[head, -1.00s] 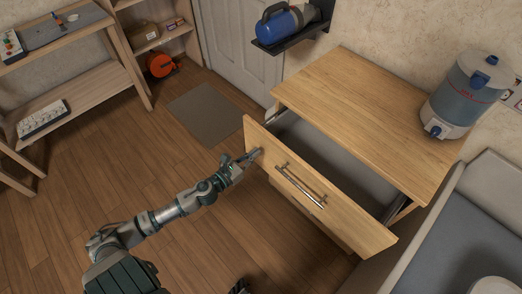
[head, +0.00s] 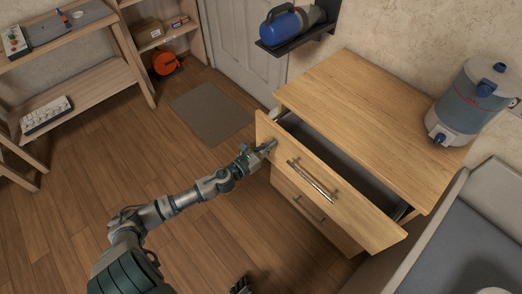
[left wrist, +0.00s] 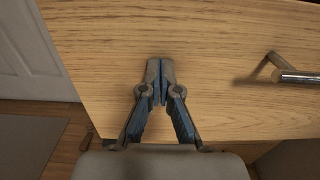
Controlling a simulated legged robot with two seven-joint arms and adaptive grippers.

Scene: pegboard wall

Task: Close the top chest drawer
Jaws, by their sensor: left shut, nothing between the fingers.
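The top chest drawer (head: 330,180) is partly open, sticking out from the wooden chest (head: 370,100). Its bar handle (head: 312,181) is on the front panel. My left gripper (head: 268,147) is shut and empty, with its fingertips at the left part of the drawer front. In the left wrist view the shut fingers (left wrist: 158,70) point at the wooden front (left wrist: 210,60), left of the handle (left wrist: 292,76). They look to be touching the panel or very close to it. My right gripper (head: 241,286) shows only as a dark bit at the bottom edge; its fingers cannot be made out.
A drinks cooler (head: 470,100) stands on the chest top. A lower drawer (head: 310,207) is below. A grey padded seat (head: 450,240) is close on the right. Floor to the left is clear around a mat (head: 210,112).

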